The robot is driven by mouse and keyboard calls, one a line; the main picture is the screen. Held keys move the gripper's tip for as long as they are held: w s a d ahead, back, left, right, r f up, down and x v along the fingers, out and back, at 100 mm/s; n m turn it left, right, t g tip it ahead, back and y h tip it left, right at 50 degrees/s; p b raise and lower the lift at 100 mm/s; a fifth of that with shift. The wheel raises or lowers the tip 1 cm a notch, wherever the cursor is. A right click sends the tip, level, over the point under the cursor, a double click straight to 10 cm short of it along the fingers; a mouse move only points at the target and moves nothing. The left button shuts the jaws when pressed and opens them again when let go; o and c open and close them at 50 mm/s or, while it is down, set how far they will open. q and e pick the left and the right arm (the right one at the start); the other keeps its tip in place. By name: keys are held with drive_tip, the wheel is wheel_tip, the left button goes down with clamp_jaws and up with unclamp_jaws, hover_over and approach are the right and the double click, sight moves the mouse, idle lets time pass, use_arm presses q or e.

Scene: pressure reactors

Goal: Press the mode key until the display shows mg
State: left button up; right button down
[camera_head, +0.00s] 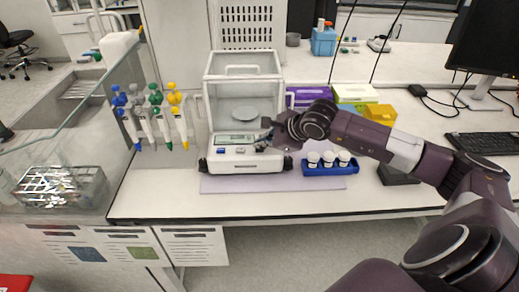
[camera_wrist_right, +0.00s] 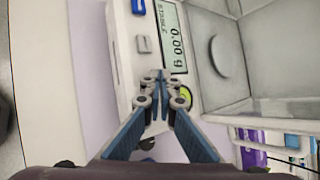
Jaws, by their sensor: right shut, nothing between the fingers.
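The balance (camera_head: 241,160) stands on the bench with a glass draft shield and a round pan (camera_head: 246,113). Its display (camera_wrist_right: 176,40) reads 0.00 g in the right wrist view, so the unit is g. A blue key (camera_wrist_right: 138,6) and a grey key (camera_wrist_right: 143,44) sit beside the display; I cannot read labels on them. My right gripper (camera_wrist_right: 158,76) is shut and empty, with its tips over the right end of the balance's front panel. The tips hide part of the panel; I cannot tell whether they touch it. My left gripper is not in view.
A blue rack (camera_head: 331,170) with white-capped jars stands just right of the balance, below my right arm. A pipette stand with several pipettes (camera_head: 157,128) is to the left. Purple and yellow boxes (camera_head: 381,112) lie behind my arm.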

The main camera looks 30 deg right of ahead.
sight(261, 150)
drive_tip(key=shift+f+b, duration=0.3)
drive_tip(key=shift+b, duration=0.15)
idle(0.3)
drive_tip(key=shift+r, duration=0.85)
drive_tip(key=shift+r+p, duration=1.25)
drive_tip(key=shift+r, duration=1.3)
